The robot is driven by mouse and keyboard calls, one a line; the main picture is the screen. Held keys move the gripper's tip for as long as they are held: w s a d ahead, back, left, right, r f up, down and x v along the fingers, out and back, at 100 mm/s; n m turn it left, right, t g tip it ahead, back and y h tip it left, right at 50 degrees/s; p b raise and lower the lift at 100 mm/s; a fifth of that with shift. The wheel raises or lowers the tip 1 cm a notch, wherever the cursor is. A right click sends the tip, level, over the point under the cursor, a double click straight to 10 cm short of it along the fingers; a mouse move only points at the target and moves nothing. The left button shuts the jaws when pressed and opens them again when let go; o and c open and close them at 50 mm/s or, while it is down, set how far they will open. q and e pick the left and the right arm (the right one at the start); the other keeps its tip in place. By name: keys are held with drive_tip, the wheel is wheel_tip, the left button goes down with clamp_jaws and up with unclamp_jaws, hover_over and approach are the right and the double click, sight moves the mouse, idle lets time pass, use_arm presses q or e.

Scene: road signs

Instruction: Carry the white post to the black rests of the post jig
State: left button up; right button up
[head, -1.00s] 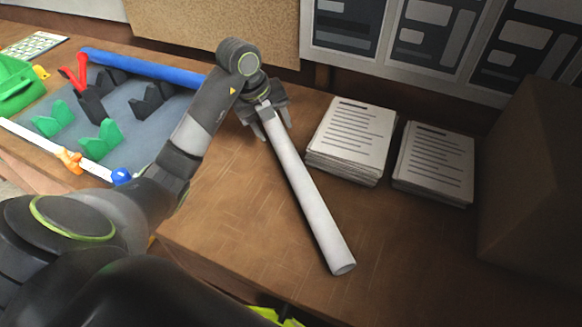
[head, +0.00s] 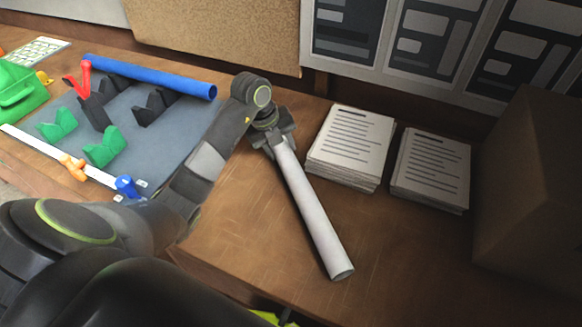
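The white post (head: 315,215) lies slantwise on the brown table, its near end pointing down and right. My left gripper (head: 276,142) is over the post's far end and hides it. Its fingers lie along the post's sides; whether they press on it cannot be made out. The post jig is a grey board (head: 165,145) at the left. Black V-shaped rests stand on it, among them one in the middle (head: 95,112) and one to the right (head: 153,107). My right gripper is out of view.
A blue tube (head: 150,76) lies along the jig's far side. Green rests (head: 104,150), a red clip (head: 79,82), and orange and blue clamps (head: 126,187) on a white strip are at the jig. Paper stacks (head: 350,148) and a brown box (head: 530,190) stand right of the post.

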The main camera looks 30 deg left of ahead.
use_arm(q)
drive_tip(key=c, duration=0.5)
drive_tip(key=shift+a+r+b, duration=0.1)
drive_tip(key=shift+r+b, duration=0.15)
drive_tip(key=shift+b, duration=0.2)
wheel_tip(320, 180, up, 6)
drive_tip(key=shift+r, duration=0.1)
wheel_tip(320, 180, up, 6)
drive_tip(key=p, duration=0.6)
drive_tip(key=s+a+f+b, duration=0.1)
drive_tip(key=s+a+b, duration=0.6)
drive_tip(key=s+a, duration=0.6)
drive_tip(key=shift+s+a, duration=0.2)
drive_tip(key=shift+a, duration=0.5)
drive_tip(key=shift+f, duration=0.1)
